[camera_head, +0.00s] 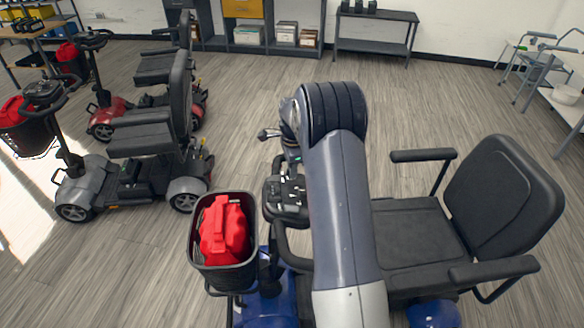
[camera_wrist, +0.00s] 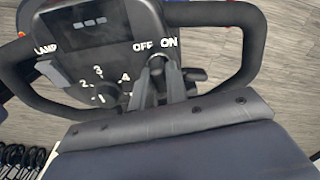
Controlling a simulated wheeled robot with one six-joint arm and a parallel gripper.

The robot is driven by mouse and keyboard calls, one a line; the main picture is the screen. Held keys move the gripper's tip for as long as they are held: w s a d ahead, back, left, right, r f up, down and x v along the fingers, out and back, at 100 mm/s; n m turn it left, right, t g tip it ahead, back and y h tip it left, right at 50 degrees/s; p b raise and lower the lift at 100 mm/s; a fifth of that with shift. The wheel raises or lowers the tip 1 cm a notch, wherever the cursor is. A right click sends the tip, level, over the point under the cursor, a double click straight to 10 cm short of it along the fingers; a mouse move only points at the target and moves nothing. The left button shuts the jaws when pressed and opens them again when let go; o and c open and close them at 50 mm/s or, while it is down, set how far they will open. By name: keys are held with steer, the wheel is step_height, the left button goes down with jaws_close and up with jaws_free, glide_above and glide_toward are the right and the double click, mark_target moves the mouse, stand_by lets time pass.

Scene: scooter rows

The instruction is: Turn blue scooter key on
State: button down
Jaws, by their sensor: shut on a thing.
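The blue scooter (camera_head: 272,308) stands right in front of me, with its black seat to the right and its console (camera_head: 287,192) beside my arm. In the wrist view the dark console panel (camera_wrist: 95,45) shows the printed words LAMP, OFF and ON and a numbered dial (camera_wrist: 100,92). My gripper (camera_wrist: 158,70) is just below the OFF and ON marks, shut on the small key (camera_wrist: 157,62) there. The fingers cover most of the key, so I cannot tell which mark it points to.
The scooter's black handlebar loop (camera_wrist: 240,45) curves around the console, close to my gripper. A front basket (camera_head: 222,272) holds a red bag (camera_head: 224,232). A grey scooter (camera_head: 130,180) and a red scooter (camera_head: 108,118) stand at the left.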

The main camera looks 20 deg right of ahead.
steer(key=m, duration=0.3)
steer(key=shift+m+g, duration=0.3)
steer(key=shift+m, duration=0.1)
steer(key=shift+d+m+p, duration=0.1)
steer(key=shift+m+p, duration=0.35)
steer(key=shift+m, duration=1.45)
steer(key=shift+y, duration=0.3)
steer(key=c, duration=1.4)
jaws_free()
step_height(320, 180, up, 11)
steer(key=b, duration=0.1)
steer(key=shift+w+d, duration=0.3)
steer(key=shift+w, duration=0.05)
steer(key=shift+f, duration=0.2)
